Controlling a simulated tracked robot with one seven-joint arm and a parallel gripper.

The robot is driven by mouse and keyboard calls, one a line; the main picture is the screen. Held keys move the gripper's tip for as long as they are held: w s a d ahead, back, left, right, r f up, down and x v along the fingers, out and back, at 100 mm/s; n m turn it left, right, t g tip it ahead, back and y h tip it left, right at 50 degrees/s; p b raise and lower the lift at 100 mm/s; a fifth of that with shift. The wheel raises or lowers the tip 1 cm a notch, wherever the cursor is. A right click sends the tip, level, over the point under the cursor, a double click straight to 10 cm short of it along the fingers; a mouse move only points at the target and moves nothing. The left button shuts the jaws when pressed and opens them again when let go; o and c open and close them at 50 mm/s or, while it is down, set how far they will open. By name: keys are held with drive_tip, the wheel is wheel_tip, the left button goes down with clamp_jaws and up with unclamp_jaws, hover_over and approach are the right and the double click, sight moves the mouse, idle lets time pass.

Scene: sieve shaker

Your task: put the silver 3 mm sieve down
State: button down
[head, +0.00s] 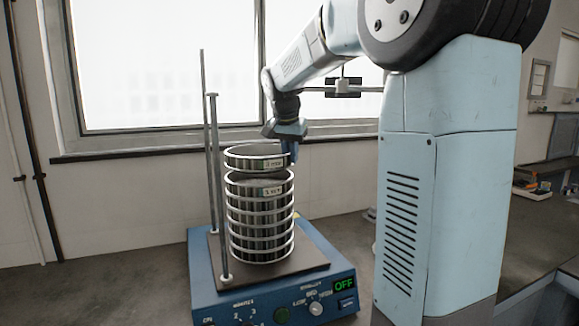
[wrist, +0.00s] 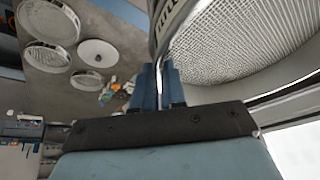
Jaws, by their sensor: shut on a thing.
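A silver sieve (head: 242,163) with a label too small to read surely is at the top in the head view. My gripper (head: 291,152) is shut on its right rim. In the wrist view my blue fingers (wrist: 160,88) pinch the rim, and the sieve's wire mesh (wrist: 235,45) fills the upper right. Below it stands a stack of silver sieves (head: 262,225) on the blue sieve shaker (head: 270,290). The held sieve looks level and slightly left of the stack. I cannot tell whether it touches the stack's top rim.
Two upright rods (head: 214,180) rise from the shaker just left of the stack. The shaker's display (head: 344,285) reads OFF. In the wrist view, several round sieves (wrist: 47,57) and a white disc (wrist: 98,53) lie on the bench. A window (head: 160,65) is behind.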

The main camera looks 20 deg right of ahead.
sight(290, 165)
drive_tip(key=shift+w+a+f, duration=0.1)
drive_tip(key=shift+w+f, duration=0.05)
drive_tip(key=shift+f, duration=1.6)
drive_tip(key=c, duration=1.2)
unclamp_jaws()
drive_tip(key=shift+f, duration=0.1)
drive_tip(key=v, duration=1.2)
